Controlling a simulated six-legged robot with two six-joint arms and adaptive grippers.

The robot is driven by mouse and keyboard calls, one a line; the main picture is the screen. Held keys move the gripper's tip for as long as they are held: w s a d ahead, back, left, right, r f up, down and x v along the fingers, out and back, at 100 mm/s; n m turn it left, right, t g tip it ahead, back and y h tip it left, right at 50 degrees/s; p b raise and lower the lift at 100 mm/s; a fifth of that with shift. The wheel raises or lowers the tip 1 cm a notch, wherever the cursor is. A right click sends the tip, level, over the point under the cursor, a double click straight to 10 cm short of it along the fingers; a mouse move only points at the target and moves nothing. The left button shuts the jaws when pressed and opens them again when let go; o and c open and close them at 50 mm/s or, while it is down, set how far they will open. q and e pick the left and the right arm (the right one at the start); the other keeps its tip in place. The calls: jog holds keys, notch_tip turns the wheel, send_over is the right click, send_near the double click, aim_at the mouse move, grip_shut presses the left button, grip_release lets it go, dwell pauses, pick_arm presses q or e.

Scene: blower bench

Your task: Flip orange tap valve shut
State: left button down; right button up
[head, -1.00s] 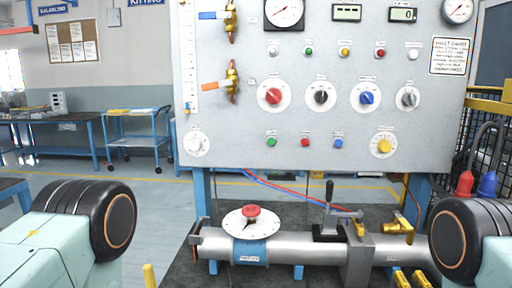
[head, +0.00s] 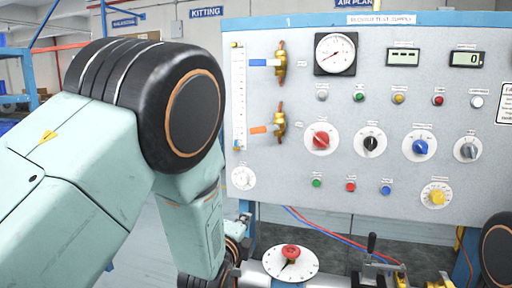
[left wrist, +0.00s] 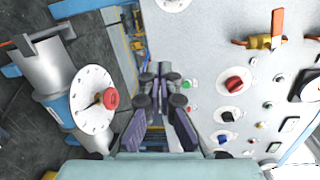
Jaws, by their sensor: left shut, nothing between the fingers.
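The orange tap valve (head: 279,123) is on the left side of the test panel in the head view. Its orange lever (head: 260,129) points left, across the upright brass body. In the left wrist view, which is turned on its side, the lever (left wrist: 278,22) stands up from the brass body (left wrist: 262,42) near the top right. My left gripper (left wrist: 161,78) shows in the left wrist view, shut and empty, apart from the valve and well to its left in the picture. The left fingertips are not clear in the head view. My right gripper is not in view.
A blue-lever tap (head: 280,62) sits above the orange one, beside the clear gauge tube (head: 239,95). A red knob (head: 320,140) and a white dial (head: 243,178) are nearby. The pipe with a red-knobbed disc (head: 291,262) lies below the panel.

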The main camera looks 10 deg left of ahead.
pick_arm(q)
jog(key=w+r+m+t, duration=0.3)
jog(key=r+m+t, duration=0.1)
jog(key=r+m, duration=0.6)
jog(key=m, duration=0.3)
jog(key=shift+w+d+m, duration=0.25)
jog(key=shift+d+m, duration=0.15)
jog(key=shift+r, duration=0.1)
